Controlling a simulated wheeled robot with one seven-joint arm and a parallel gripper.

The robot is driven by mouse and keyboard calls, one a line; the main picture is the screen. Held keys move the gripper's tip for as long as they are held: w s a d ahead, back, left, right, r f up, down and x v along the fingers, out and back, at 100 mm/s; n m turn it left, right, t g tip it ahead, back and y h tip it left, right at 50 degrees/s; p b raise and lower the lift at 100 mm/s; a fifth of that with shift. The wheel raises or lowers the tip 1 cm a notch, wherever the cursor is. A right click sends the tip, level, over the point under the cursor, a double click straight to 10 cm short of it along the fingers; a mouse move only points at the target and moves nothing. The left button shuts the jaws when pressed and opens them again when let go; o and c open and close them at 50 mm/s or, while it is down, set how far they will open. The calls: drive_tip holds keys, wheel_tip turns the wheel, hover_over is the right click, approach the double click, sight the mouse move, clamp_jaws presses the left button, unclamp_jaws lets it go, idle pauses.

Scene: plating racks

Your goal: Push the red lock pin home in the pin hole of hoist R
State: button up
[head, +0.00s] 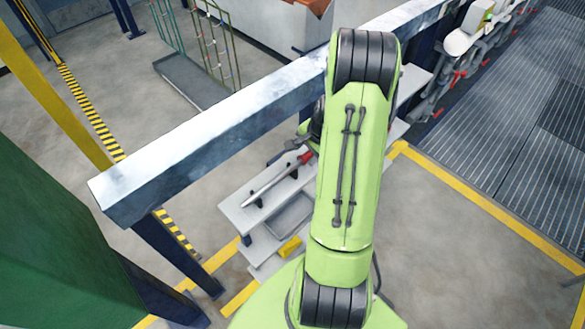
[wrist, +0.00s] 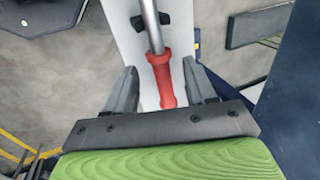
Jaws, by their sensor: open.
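A long steel bar with a red handle (head: 305,157) lies on dark cradles on a grey shelf (head: 235,212) in the head view. In the wrist view the red handle (wrist: 163,82) lies between the fingers of my gripper (wrist: 160,72). The fingers are open, one on each side, with gaps visible. In the head view my arm mostly hides the gripper. At the upper right, several small red parts (head: 459,76) show along a row of grey machinery. I cannot tell which of them, if any, is the lock pin. Hoist R and its pin hole cannot be made out.
A long grey beam (head: 215,125) on dark blue posts runs diagonally behind the shelf. A yellow block (head: 290,247) sits on the lower shelf. A green panel (head: 60,230) stands at the left. Ribbed grating (head: 500,120) lies at the right. Floor right of my arm is clear.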

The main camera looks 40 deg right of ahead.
sight(305, 157)
drive_tip(key=x, duration=0.3)
drive_tip(key=shift+w+d+f, duration=0.1)
drive_tip(key=shift+w+f, duration=0.05)
drive_tip(key=shift+f, duration=0.2)
drive_tip(key=shift+r, duration=0.1)
clamp_jaws()
